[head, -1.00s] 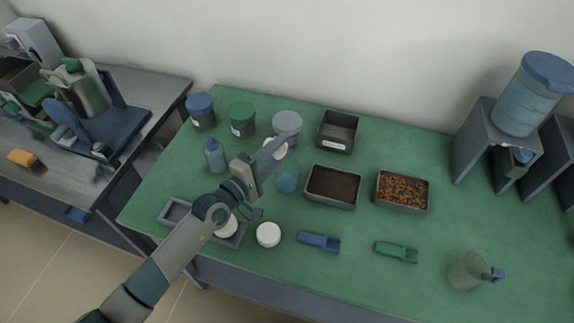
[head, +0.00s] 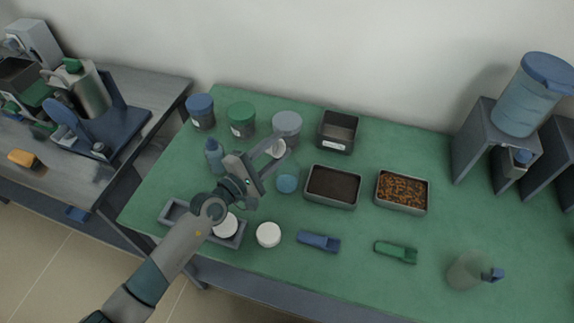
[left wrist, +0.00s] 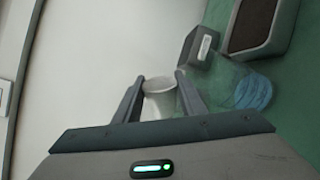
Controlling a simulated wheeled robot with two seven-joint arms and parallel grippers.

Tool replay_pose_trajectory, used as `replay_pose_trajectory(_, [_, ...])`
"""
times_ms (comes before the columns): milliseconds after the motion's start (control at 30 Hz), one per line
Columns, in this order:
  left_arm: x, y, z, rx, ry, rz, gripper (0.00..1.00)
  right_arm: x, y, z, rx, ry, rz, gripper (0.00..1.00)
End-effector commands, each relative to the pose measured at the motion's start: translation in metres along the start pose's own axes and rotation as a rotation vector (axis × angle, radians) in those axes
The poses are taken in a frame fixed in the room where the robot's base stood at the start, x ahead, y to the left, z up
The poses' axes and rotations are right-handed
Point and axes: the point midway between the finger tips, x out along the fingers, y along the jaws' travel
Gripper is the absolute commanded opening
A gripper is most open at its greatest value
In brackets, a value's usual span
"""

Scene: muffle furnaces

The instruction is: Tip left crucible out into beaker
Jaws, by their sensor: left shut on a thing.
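My left gripper (head: 270,157) is shut on a small white crucible (head: 277,148), above the green table. In the left wrist view the crucible (left wrist: 160,100) sits between the two fingers. The beaker (head: 287,181) is clear, with blue at its bottom, and stands on the table just below and right of the crucible in the head view. In the left wrist view the beaker (left wrist: 250,88) is right of the crucible, apart from the fingers. The crucible's contents cannot be made out. My right gripper is not in view.
A grey tray (head: 174,212) holds a white round piece (head: 225,226); another white round piece (head: 268,234) lies beside it. A blue bottle (head: 214,155) and several lidded jars stand behind. A soil tray (head: 333,187) is right of the beaker. Blue (head: 319,241) and green (head: 396,252) scoops lie in front.

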Motion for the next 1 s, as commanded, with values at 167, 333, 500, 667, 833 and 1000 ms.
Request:
replay_pose_trajectory(167, [0.000,0.001,0.000,-0.017,0.000,0.001,0.14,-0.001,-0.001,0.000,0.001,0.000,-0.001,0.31])
replay_pose_trajectory(333, [0.000,0.009,0.000,-0.188,0.000,0.001,0.14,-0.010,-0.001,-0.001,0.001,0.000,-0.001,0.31])
replay_pose_trajectory(500, [0.000,0.013,-0.003,-0.343,-0.001,0.000,0.14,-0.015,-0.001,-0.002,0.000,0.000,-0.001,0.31])
replay_pose_trajectory(667, [0.000,0.012,-0.003,-0.351,-0.001,0.000,0.14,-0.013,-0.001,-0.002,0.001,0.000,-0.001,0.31])
replay_pose_trajectory(833, [0.000,0.013,-0.003,-0.369,0.000,0.000,0.14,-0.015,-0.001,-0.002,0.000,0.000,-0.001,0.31])
replay_pose_trajectory(1000, [0.000,0.017,-0.004,-0.543,0.001,0.001,0.14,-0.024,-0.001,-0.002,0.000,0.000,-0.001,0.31])
